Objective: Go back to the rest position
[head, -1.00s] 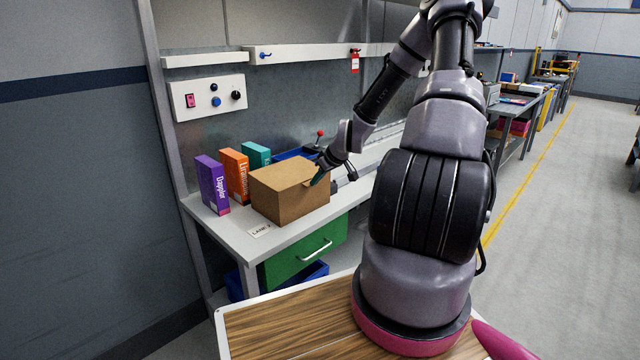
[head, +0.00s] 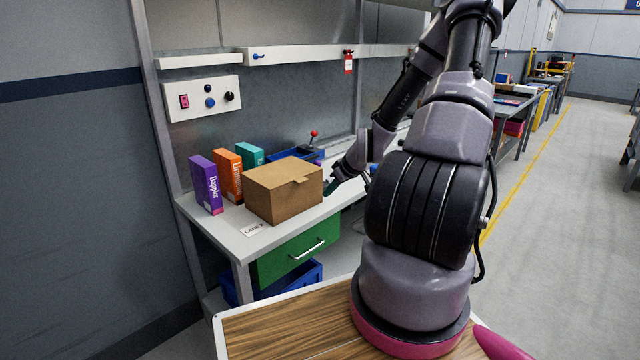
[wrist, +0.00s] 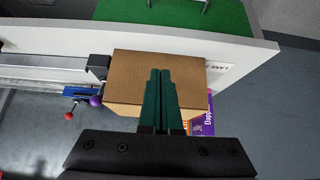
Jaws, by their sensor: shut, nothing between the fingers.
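My gripper (head: 329,186) is at the right side of the cardboard box in the head view, close to it; whether it touches cannot be told. In the wrist view its two dark green fingers (wrist: 159,100) lie together, shut and empty, in front of the box. The closed brown cardboard box (head: 284,192) sits on the white bench top and also shows in the wrist view (wrist: 130,75). My arm reaches over the bench from the right.
Purple (head: 206,184), orange (head: 228,175) and teal (head: 250,158) boxes stand left of and behind the cardboard box. A joystick with a red knob (head: 313,134) stands behind it. A green drawer (head: 295,254) is under the bench (head: 222,232). Open floor lies at right.

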